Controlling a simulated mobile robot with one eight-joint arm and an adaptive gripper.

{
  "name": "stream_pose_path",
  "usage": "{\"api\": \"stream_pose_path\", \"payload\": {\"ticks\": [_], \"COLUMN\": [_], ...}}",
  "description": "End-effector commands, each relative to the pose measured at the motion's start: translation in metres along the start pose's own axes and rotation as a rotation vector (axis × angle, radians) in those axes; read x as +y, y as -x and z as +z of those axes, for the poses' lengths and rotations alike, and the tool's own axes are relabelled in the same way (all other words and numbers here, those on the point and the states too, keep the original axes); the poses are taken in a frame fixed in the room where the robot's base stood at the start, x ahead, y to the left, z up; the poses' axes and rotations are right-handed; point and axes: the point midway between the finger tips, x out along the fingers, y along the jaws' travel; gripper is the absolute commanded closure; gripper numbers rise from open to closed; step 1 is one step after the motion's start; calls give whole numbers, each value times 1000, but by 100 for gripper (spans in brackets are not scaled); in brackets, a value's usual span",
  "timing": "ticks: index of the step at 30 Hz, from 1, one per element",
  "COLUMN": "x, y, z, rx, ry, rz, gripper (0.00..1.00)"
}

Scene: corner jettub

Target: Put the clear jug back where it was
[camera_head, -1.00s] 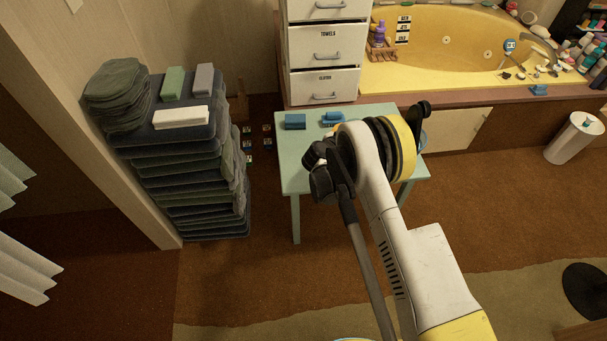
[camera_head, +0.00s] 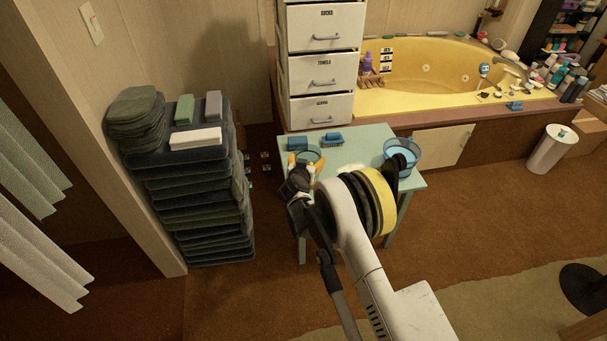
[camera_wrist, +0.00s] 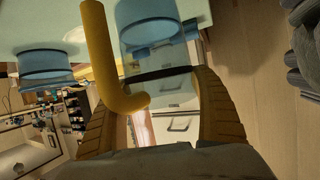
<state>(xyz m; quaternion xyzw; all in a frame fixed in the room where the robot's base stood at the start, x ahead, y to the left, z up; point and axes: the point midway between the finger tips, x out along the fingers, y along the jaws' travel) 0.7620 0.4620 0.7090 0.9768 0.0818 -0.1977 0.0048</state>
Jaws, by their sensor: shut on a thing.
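The clear jug (camera_head: 310,154) is at the front left of the pale green table (camera_head: 352,150), its round rim showing just beyond my gripper (camera_head: 304,170). In the wrist view the see-through jug (camera_wrist: 158,60) has a blue part and a thick mustard-yellow handle (camera_wrist: 100,50). My gripper (camera_wrist: 158,110) is shut on the jug, with the handle between its brown-yellow fingers. My gripper hides part of the jug in the head view. I cannot tell whether the jug touches the table.
A blue tub (camera_head: 403,153) stands at the table's right; it also shows in the wrist view (camera_wrist: 47,66). Two small blue items (camera_head: 298,144) (camera_head: 333,139) lie at the table's back. White drawers (camera_head: 322,75) stand behind, and a towel stack (camera_head: 190,200) at left.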

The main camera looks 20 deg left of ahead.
Motion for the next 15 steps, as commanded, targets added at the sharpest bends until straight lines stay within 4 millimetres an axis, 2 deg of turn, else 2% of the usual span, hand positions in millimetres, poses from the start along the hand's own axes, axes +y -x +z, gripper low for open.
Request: {"api": "stream_pose_path", "payload": {"ticks": [4,8,15], "x": [-13,-14,-13], "y": [-2,-5,-18], "z": [8,15,46], "rx": [1,1,1], "ry": [1,0,0], "rz": [0,1,1], "gripper": [65,65,65]}}
